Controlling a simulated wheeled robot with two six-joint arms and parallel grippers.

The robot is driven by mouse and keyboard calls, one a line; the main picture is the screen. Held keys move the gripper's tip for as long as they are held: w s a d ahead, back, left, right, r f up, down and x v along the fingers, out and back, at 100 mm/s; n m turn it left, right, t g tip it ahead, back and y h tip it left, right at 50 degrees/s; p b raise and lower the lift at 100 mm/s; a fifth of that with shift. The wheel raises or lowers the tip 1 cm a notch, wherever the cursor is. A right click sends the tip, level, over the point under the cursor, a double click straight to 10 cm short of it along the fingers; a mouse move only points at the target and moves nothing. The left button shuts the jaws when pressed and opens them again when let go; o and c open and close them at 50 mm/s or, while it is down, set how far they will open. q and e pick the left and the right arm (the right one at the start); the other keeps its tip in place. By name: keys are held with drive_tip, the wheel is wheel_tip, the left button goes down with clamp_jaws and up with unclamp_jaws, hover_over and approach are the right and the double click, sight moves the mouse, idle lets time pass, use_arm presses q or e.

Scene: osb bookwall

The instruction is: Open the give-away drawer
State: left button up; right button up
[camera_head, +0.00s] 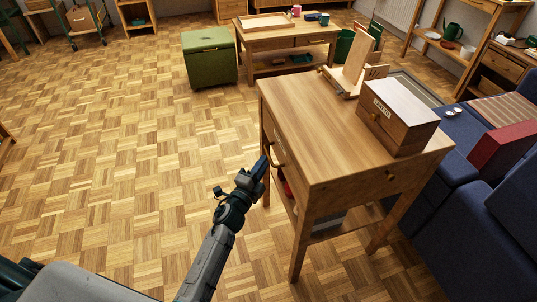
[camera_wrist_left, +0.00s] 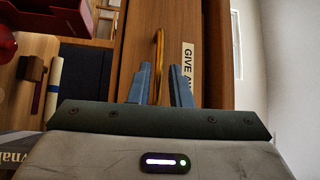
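The give-away drawer (camera_wrist_left: 198,30) fills the middle of the left wrist view, its partly hidden label (camera_wrist_left: 187,62) reading "GIVE A…". It is in the left side of the wooden table (camera_head: 318,122), and its front looks flush there. The drawer's brass handle (camera_wrist_left: 159,45) also shows in the head view (camera_head: 275,153). My left gripper (camera_head: 263,166) is at the handle. In the left wrist view its two fingers (camera_wrist_left: 160,72) stand apart, one on each side of the handle, with gaps showing. My right gripper is not in view.
A wooden box (camera_head: 393,113) with a label and a wooden stand (camera_head: 354,70) are on the tabletop. A blue sofa (camera_head: 460,210) stands close on the right. A green chest (camera_head: 209,57) stands behind. The parquet floor to the left is clear.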

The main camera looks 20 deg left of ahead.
sight(268, 154)
use_arm(q)
drive_tip(key=x, duration=0.4)
drive_tip(key=shift+w, duration=0.4)
clamp_jaws()
